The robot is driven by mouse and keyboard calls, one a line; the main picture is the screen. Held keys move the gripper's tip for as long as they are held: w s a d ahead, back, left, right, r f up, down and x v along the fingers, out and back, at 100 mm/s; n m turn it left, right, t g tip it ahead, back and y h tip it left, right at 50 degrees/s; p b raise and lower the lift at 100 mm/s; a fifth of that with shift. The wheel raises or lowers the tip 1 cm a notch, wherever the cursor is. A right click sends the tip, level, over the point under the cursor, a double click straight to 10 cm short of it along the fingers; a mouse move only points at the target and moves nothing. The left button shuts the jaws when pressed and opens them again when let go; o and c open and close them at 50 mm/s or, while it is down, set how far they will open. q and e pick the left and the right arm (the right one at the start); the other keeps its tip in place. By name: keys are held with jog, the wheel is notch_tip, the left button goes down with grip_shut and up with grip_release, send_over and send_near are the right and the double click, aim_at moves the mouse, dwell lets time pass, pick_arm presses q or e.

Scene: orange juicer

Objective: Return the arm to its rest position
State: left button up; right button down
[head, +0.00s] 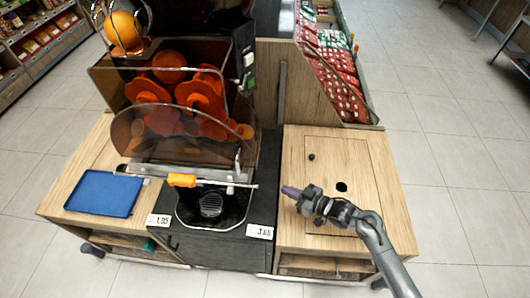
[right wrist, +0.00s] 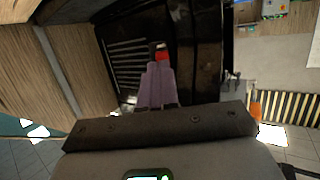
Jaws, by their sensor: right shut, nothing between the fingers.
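My right gripper (head: 291,192) is in the head view above the right wooden counter, pointing left toward the juicer. Its purple-grey fingers are shut together and hold nothing; they also show in the middle of the right wrist view (right wrist: 160,85). The orange juicer (head: 190,110) stands to the left of it, with orange inner parts behind a clear cover. An orange-handled tap lever (head: 182,180) sits at its front above a dark drip area (head: 210,205). The gripper is apart from the juicer. My left gripper is not in view.
The right counter (head: 300,150) is bare wood with a dark round hole (head: 341,187). A blue tray (head: 103,193) lies on the left counter. Shelves with red packages (head: 335,85) stand behind the right counter. Tiled floor (head: 455,165) at the right is free.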

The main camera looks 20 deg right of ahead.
jog(key=s+a+f+m+g+h, duration=0.1)
jog(key=s+a+f, duration=0.2)
jog(key=s, duration=0.4)
jog(key=s+a+f+m+g+h, duration=0.1)
jog(key=s+a+f, duration=0.2)
jog(key=s, duration=0.5)
jog(key=s+d+r+m+g+h, duration=0.25)
jog(key=s+d+r+h, duration=0.2)
jog(key=s, duration=0.25)
jog(key=s+d+r+m+g+h, duration=0.25)
jog(key=s+r+g, duration=0.2)
jog(key=s, duration=0.25)
notch_tip(320, 180, up, 29)
jog(key=n+t+p, duration=0.1)
jog(key=p, duration=2.8)
jog(key=shift+d+r, duration=0.2)
jog(key=shift+d, duration=0.1)
